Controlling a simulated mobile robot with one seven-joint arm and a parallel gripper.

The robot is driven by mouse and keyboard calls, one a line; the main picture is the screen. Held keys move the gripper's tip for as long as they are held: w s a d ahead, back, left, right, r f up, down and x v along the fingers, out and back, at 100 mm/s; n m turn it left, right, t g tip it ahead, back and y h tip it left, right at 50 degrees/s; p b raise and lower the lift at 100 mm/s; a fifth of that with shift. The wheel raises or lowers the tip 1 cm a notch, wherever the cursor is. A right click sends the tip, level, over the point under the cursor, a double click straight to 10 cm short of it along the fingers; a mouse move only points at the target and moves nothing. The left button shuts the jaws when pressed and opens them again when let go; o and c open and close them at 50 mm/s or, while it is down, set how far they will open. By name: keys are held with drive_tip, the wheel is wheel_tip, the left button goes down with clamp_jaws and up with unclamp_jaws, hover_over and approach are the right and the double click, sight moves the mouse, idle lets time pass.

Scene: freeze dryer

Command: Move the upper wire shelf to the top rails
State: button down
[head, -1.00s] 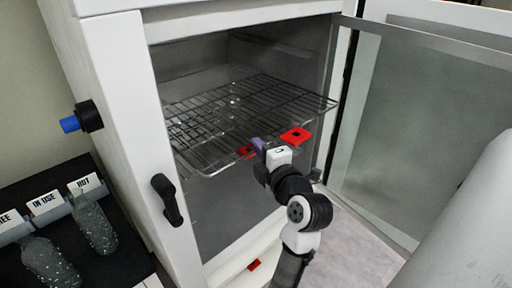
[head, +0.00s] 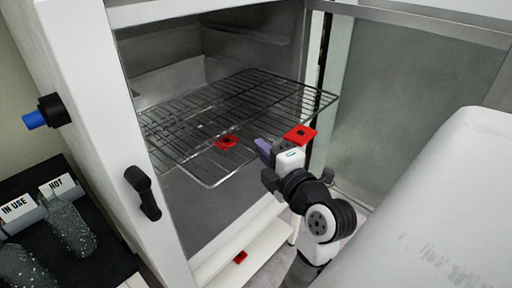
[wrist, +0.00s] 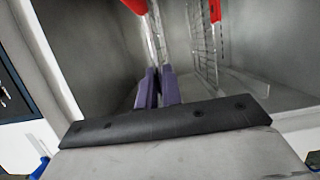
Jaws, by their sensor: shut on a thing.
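The upper wire shelf (head: 245,95) is inside the open freeze dryer chamber, its front edge reaching toward the door opening. My gripper (head: 262,147) is at the shelf's front edge, right of its middle, and is shut on it. In the wrist view, the purple fingers of my gripper (wrist: 157,85) close around the wires of the shelf (wrist: 155,40), seen nearly edge-on. More wirework (wrist: 203,50) shows beside it there. Rails (head: 245,35) run along the chamber wall above the shelf. Whether the shelf rests on rails cannot be told.
A red tab (head: 300,135) is beside my gripper, another (head: 227,142) shows through the wires, and one (head: 240,257) is at the chamber's lower front. The open door (head: 405,110) stands right.

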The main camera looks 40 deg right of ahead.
drive_tip(key=d+b+v, duration=0.1)
drive_tip(key=d+v, duration=0.1)
drive_tip(key=v, duration=0.8)
drive_tip(key=shift+s+d, duration=0.35)
drive_tip(key=shift+d, duration=0.15)
drive_tip(key=d+b+v, duration=0.1)
drive_tip(key=d+v, duration=0.1)
drive_tip(key=v, duration=0.7)
drive_tip(key=shift+s+d+b, duration=0.35)
drive_tip(key=shift+s+d, duration=0.05)
drive_tip(key=shift+s, duration=0.25)
drive_tip(key=shift+r, duration=0.15)
wheel_tip(320, 180, up, 14)
drive_tip(key=p, duration=0.8)
idle(0.7)
drive_tip(key=shift+b, duration=0.85)
drive_tip(key=shift+r, duration=0.1)
